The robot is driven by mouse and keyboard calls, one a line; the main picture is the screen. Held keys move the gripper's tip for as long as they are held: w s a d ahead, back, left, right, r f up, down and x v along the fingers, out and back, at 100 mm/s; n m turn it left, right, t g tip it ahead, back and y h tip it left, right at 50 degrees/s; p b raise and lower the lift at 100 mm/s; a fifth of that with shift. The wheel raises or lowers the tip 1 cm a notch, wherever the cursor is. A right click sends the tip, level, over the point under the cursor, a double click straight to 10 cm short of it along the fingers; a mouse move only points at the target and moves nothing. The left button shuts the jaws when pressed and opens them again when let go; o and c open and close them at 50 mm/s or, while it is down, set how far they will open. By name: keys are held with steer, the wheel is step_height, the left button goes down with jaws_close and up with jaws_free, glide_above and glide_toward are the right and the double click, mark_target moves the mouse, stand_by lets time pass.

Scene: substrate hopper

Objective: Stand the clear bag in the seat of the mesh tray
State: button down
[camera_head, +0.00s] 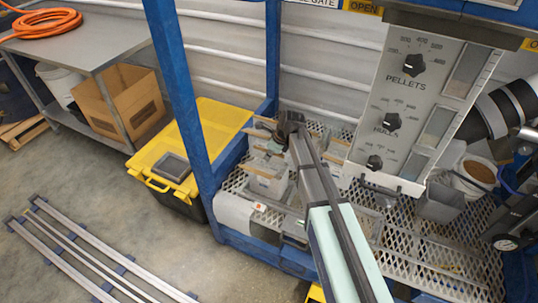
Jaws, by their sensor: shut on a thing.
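My arm reaches from the bottom centre to the mesh deck, and its dark wrist ends above the left part of the deck. My gripper (272,148) is small and partly hidden there, with its jaws shut at the top of a pale, see-through bag (267,180). The bag looks roughly upright over the left part of the mesh tray (415,262). I cannot tell whether its base touches the mesh. The seat cannot be made out clearly; my arm covers part of the tray.
A blue post (184,85) stands left of the deck. A dosing panel (425,95) with several knobs hangs above it. A grey container (440,200) and a white bucket (476,177) stand at the right. A yellow-lidded box (215,125) is outside, left.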

steer(key=shift+f, duration=0.25)
steer(key=c, duration=1.2)
jaws_free()
